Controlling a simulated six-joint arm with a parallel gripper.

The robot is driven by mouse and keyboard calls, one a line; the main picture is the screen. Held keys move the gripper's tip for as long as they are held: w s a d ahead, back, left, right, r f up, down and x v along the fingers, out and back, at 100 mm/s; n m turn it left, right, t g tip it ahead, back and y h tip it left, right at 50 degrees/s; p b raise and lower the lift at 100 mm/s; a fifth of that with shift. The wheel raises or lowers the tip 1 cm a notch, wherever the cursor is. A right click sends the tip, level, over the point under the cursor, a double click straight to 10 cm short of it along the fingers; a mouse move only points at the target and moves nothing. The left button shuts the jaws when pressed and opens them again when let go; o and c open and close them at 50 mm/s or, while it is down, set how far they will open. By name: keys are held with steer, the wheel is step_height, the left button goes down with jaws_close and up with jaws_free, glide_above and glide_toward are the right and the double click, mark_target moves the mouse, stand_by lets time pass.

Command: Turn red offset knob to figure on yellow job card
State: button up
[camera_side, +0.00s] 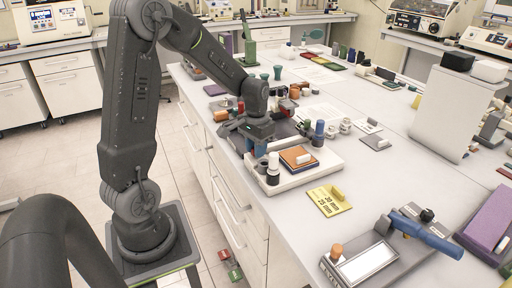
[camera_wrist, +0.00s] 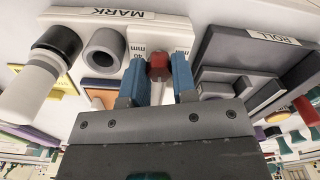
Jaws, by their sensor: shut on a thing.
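The red offset knob (camera_wrist: 158,66) stands at the edge of the white MARK tray (camera_wrist: 105,15) in the wrist view. My gripper (camera_wrist: 156,82) is shut on it, one blue finger on each side. Small mm scale labels flank the knob, but its exact setting is unclear. In the side view my gripper (camera_side: 258,146) is low over the far left end of the tray (camera_side: 300,178), and it hides the knob. The yellow job card (camera_side: 328,199) lies on the bench in front of the tray. Its two printed mm lines seem to read 20 and 25.
On the tray are a black-and-white bottle (camera_side: 273,169) and an orange block (camera_side: 298,157). A grey ROLL tray (camera_wrist: 245,50) lies close beside my gripper. A blue-handled tool (camera_side: 428,236) lies at the front right. The bench around the card is clear.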

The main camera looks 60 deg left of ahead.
steer(key=shift+m, duration=0.6)
steer(key=o, duration=0.9)
step_height(320, 180, up, 14)
steer(key=shift+f, duration=0.1)
